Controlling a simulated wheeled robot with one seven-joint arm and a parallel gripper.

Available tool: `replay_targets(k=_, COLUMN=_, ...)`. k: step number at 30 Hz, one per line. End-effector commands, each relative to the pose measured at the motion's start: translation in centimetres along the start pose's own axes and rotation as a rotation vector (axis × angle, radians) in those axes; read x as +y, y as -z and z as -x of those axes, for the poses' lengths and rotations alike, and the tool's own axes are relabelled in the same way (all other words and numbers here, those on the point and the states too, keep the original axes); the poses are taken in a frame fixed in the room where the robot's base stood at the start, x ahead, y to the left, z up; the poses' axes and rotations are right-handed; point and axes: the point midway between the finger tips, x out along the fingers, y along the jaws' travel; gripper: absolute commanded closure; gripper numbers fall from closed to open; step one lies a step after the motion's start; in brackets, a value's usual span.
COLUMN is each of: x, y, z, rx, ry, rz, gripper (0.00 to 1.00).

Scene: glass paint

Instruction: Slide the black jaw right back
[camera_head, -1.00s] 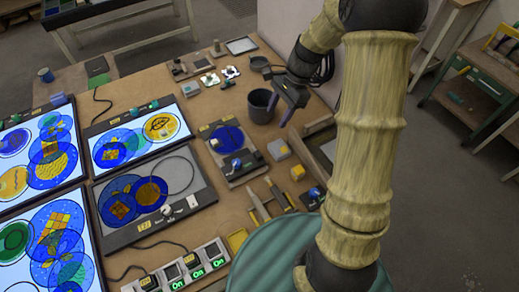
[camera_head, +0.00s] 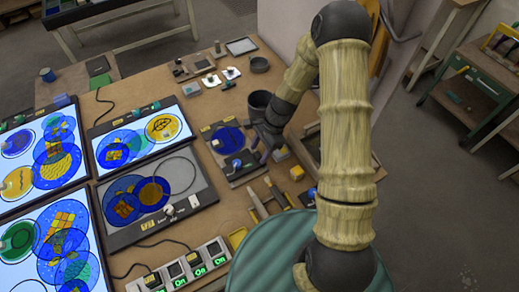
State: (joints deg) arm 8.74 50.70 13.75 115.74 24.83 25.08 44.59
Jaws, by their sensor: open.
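A grey fixture (camera_head: 241,176) holding a blue disc (camera_head: 229,140) lies on the bench, left of my gripper. Small dark parts sit at the fixture's right side; the black jaw is probably among them, but it is too small and partly covered to tell apart for sure. My gripper (camera_head: 261,150) is low over the fixture's right edge, fingers pointing down and left. Its fingers are apart, and nothing is visibly held. I cannot tell whether they touch the jaw.
A dark cup (camera_head: 259,104) stands right behind my gripper. A yellow-topped block (camera_head: 297,173) and hand tools (camera_head: 268,197) lie in front and to the right.

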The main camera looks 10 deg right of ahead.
Motion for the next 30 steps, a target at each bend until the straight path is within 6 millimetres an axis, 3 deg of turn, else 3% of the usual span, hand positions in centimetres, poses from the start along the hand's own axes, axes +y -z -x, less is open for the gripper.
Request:
replay_targets(k=11, x=0.0, y=-0.1, z=-0.9, rx=0.0, ry=0.001, rz=0.001, gripper=0.51)
replay_targets(k=12, x=0.0, y=-0.1, z=-0.9, rx=0.0, ry=0.0, rz=0.002, gripper=0.53)
replay_targets(k=19, x=0.0, y=-0.1, z=-0.9, rx=0.0, ry=0.0, rz=0.002, gripper=0.98)
replay_targets(k=25, x=0.2, y=0.0, z=-0.9, rx=0.0, ry=0.0, rz=0.001, gripper=1.0)
replay_targets(k=30, x=1.6, y=0.5, z=-0.7, rx=0.001, ry=-0.001, rz=-0.002, gripper=1.0)
